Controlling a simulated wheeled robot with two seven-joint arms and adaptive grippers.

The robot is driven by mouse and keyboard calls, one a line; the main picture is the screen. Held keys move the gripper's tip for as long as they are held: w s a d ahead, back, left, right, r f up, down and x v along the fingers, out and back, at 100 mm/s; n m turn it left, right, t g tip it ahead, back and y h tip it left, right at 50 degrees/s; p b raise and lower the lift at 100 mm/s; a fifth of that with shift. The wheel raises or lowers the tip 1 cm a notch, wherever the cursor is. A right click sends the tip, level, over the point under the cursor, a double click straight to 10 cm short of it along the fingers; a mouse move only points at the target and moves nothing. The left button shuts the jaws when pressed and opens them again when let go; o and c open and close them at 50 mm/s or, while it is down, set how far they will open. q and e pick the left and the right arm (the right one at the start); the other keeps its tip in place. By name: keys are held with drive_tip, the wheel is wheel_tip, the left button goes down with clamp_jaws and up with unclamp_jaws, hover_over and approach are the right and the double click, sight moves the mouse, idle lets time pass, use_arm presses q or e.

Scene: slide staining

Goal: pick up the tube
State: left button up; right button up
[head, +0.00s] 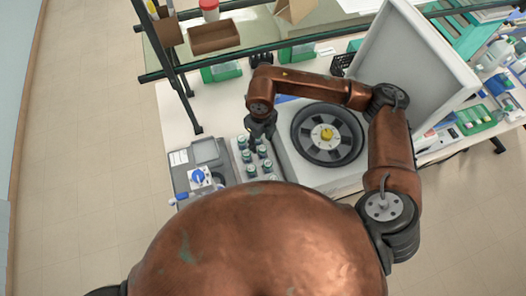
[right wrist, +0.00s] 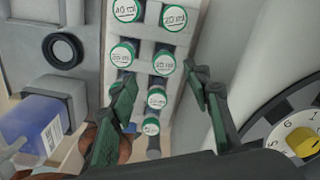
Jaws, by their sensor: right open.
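Several tubes with green-rimmed white caps stand in a pale rack (head: 266,171); one tube (head: 262,151) is just below my right gripper in the head view. In the right wrist view, the caps carry volume labels, such as one tube (right wrist: 164,63) and a smaller-looking tube (right wrist: 157,99). My right gripper (head: 262,128) is over the far end of the rack. Its open fingers (right wrist: 162,82) straddle part of the tube columns in the right wrist view, with nothing visibly held. Which tube is meant cannot be told. My left gripper is not in view.
A centrifuge (head: 297,168) with a dark round rotor (head: 327,134) and raised lid (head: 412,60) stands right of the rack. A grey device (head: 207,152) with a blue-and-white item (head: 200,177) is at left. A shelf with dark rails (head: 240,58) spans the back.

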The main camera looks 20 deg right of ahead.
sight(262, 148)
drive_tip(key=f, duration=0.2)
drive_tip(key=f+p, duration=0.1)
drive_tip(key=f, duration=0.2)
drive_tip(key=f+p, duration=0.1)
drive_tip(key=f, duration=0.1)
drive_tip(key=shift+w+d+f, duration=0.15)
drive_tip(key=shift+d+f, duration=0.15)
drive_tip(key=shift+f, duration=0.1)
drive_tip(key=c, duration=1.1)
